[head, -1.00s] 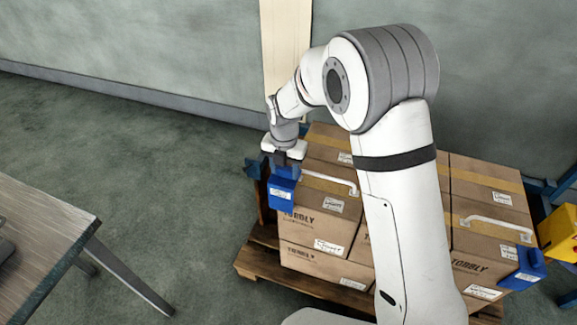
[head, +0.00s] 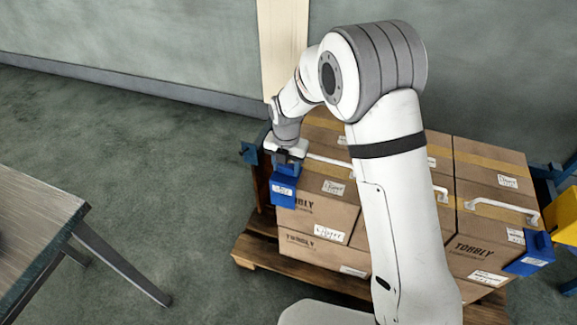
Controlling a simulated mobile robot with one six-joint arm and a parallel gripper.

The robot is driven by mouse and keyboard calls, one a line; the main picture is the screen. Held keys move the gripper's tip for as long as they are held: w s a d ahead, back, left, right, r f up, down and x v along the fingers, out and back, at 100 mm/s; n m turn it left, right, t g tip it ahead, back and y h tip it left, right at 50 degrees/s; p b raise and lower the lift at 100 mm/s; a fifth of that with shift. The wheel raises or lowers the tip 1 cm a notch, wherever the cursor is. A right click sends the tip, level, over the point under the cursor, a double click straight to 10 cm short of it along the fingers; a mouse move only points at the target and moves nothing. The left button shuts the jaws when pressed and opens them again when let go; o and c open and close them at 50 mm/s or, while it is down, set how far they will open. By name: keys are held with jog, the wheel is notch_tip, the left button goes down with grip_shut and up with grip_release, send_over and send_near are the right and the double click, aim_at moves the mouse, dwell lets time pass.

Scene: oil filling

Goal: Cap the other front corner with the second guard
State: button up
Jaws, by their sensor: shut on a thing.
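My gripper (head: 288,157) is shut on a blue corner guard (head: 283,189). The guard is upright at the left front top corner of the stacked cartons (head: 322,207). I cannot tell whether it touches the carton or hangs just in front of it. Another blue guard (head: 530,254) sits at the right front corner of the stack. My arm hides the middle of the stack.
The cartons stand on a wooden pallet (head: 256,245), with white handles on some tops. A table (head: 40,225) stands at the left, with free floor between. A yellow object (head: 562,216) and blue frame parts stand at the right. A wall is behind.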

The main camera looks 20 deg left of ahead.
jog(key=o, duration=1.3)
jog(key=shift+o, duration=0.2)
jog(key=shift+r+p, duration=0.3)
jog(key=shift+r, duration=3.6)
